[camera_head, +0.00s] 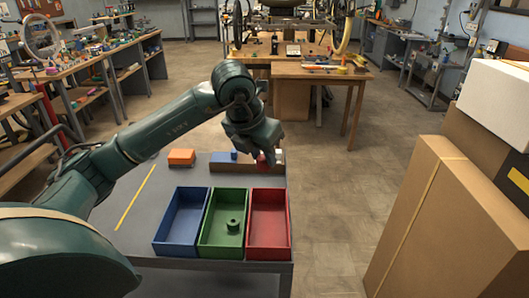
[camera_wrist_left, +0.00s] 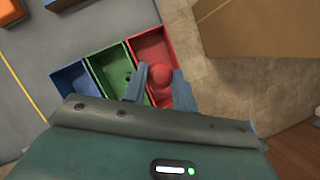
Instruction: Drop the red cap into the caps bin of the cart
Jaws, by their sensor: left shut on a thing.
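My left gripper (camera_head: 262,151) reaches in from the left and points down over the back right of the cart (camera_head: 140,222). It is shut on the red cap (camera_head: 263,161), a small rounded piece. In the left wrist view the red cap (camera_wrist_left: 160,75) sits between the two fingers of the left gripper (camera_wrist_left: 159,71), with the red bin (camera_wrist_left: 151,43) behind it. On the cart, the red bin (camera_head: 288,220) looks empty and stands in front of the gripper. No label shows on the bins. My right gripper is out of view.
A blue bin (camera_head: 160,228) and a green bin (camera_head: 204,228) with a green round piece (camera_head: 233,226) stand left of the red bin. An orange block (camera_head: 181,157) and blue piece (camera_head: 222,156) are behind. Cardboard boxes (camera_head: 437,220) stand at right.

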